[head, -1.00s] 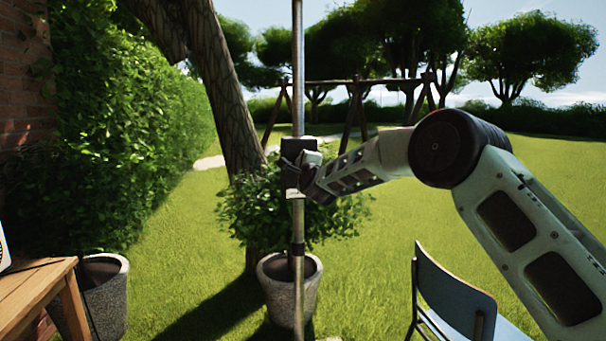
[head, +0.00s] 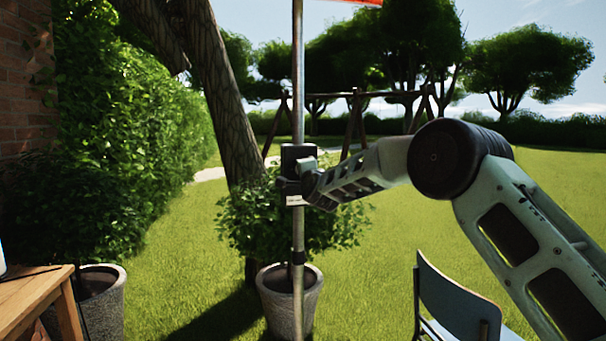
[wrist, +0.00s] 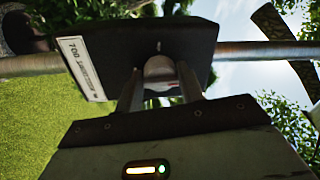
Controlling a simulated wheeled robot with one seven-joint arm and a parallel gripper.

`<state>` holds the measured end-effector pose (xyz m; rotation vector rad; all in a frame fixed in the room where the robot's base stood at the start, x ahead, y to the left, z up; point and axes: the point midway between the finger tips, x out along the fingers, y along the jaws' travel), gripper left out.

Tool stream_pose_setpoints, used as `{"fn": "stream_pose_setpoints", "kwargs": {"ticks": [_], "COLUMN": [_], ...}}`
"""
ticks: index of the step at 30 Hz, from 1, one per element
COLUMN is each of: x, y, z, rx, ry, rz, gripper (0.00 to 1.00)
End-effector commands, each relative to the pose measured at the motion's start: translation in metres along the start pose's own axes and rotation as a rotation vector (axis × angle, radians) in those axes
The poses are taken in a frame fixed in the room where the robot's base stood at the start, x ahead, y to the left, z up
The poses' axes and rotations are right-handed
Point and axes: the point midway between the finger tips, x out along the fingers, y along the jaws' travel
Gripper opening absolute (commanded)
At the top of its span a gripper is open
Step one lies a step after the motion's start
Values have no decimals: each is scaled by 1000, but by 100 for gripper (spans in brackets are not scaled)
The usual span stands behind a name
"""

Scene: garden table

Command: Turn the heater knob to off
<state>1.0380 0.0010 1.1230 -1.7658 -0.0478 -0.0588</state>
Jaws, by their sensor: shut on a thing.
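A dark heater control box (head: 292,156) is mounted on an upright metal pole (head: 298,90) in the head view. The box (wrist: 110,45) fills the upper middle of the wrist view, with a white label strip along one edge. A rounded grey knob (wrist: 160,68) stands out from its face, below a small pale mark. My gripper (wrist: 160,88) is shut on the knob, one finger on each side. In the head view my gripper (head: 300,177) is at the box, and my wrist hides the knob there. I cannot read the knob's pointing direction.
A blue chair (head: 455,297) stands at lower right, and a wooden table (head: 30,290) at lower left. A red-orange edge (head: 362,2) shows at the top. Open lawn lies right of the pole.

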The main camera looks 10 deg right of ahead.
Motion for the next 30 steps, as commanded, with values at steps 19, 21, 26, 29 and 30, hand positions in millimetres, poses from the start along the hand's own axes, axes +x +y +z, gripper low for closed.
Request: {"fn": "stream_pose_setpoints", "kwargs": {"ticks": [19,21,26,29,30], "x": [-3,-7,-27,-45,-53], "y": [2,2,2,3,3], "z": [1,1,1,1,1], "rx": [1,1,1,0,0], "ry": [-2,-1,-2,-3,-3], "rz": [4,3,2,3,4], "gripper": [58,58,58,58,58]}}
